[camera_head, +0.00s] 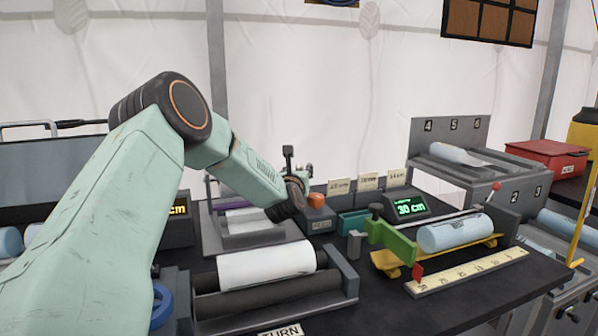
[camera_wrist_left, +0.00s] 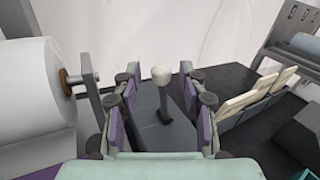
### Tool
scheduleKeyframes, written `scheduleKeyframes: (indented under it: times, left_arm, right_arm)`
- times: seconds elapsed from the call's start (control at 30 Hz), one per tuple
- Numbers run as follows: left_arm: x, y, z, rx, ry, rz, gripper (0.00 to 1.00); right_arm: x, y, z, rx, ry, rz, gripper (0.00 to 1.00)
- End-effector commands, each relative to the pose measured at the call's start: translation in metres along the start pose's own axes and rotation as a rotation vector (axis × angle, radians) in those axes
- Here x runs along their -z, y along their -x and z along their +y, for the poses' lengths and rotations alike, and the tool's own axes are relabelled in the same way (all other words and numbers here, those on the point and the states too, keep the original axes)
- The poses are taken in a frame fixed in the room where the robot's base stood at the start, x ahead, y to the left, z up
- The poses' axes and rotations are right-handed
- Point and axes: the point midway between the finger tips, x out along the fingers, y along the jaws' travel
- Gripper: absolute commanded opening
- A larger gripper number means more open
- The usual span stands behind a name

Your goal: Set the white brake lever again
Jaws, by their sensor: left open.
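The brake lever (camera_wrist_left: 163,100) shows in the left wrist view as a dark stalk with an off-white knob, standing on a grey base (camera_wrist_left: 160,135). My left gripper (camera_wrist_left: 160,85) is open, with its fingers on both sides of the lever and gaps left and right of the knob. In the head view my left gripper (camera_head: 298,172) is over the back of the bench, left of the small signs. The lever cannot be made out there behind the gripper. My right gripper is not in view.
A white roll (camera_wrist_left: 30,95) on a spindle stands close left of my gripper. Several small signs (camera_head: 367,182) stand to its right. A white roll on dark rollers (camera_head: 265,262), a green display (camera_head: 408,206) and a yellow cradle with a pale blue roll (camera_head: 455,234) occupy the bench.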

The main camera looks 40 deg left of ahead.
Motion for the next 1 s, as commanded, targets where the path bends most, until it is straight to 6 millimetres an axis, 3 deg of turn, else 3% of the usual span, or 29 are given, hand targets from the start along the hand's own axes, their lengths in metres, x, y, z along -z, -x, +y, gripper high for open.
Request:
scheduleKeyframes:
  times: [0.2,0.53,1.0]
  left_arm:
    - [0.001,-0.013,-0.001,0.001,0.0,0.001,0.42]
    - [0.0,-0.014,-0.001,0.001,0.001,0.001,0.42]
    - [0.0,-0.014,0.0,0.001,0.001,0.001,0.02]
  right_arm:
    - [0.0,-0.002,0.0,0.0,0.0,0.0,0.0]
    - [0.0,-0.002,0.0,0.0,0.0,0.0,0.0]
    - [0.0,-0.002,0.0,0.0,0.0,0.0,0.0]
